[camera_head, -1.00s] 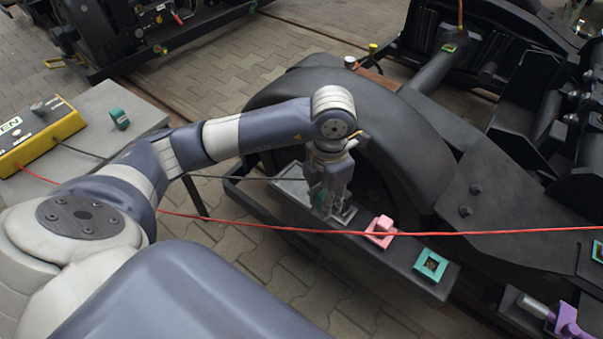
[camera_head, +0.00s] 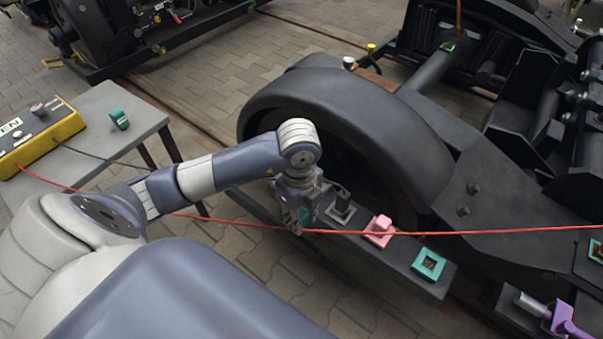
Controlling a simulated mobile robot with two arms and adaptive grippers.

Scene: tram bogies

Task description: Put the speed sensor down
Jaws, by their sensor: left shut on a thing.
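My left gripper (camera_head: 296,218) hangs beside the near side of the dark beam, below the wheel cover. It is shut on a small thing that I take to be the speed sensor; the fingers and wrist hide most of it. Right of the gripper, a grey block (camera_head: 342,198) stands upright in a grey square holder on the beam (camera_head: 402,266). My right gripper is out of view.
A pink holder (camera_head: 379,230) and a teal square holder (camera_head: 429,264) sit on the beam. A red cable (camera_head: 450,233) crosses in front. At left, a grey table (camera_head: 85,165) bears a yellow box (camera_head: 40,135) and a teal piece (camera_head: 119,118).

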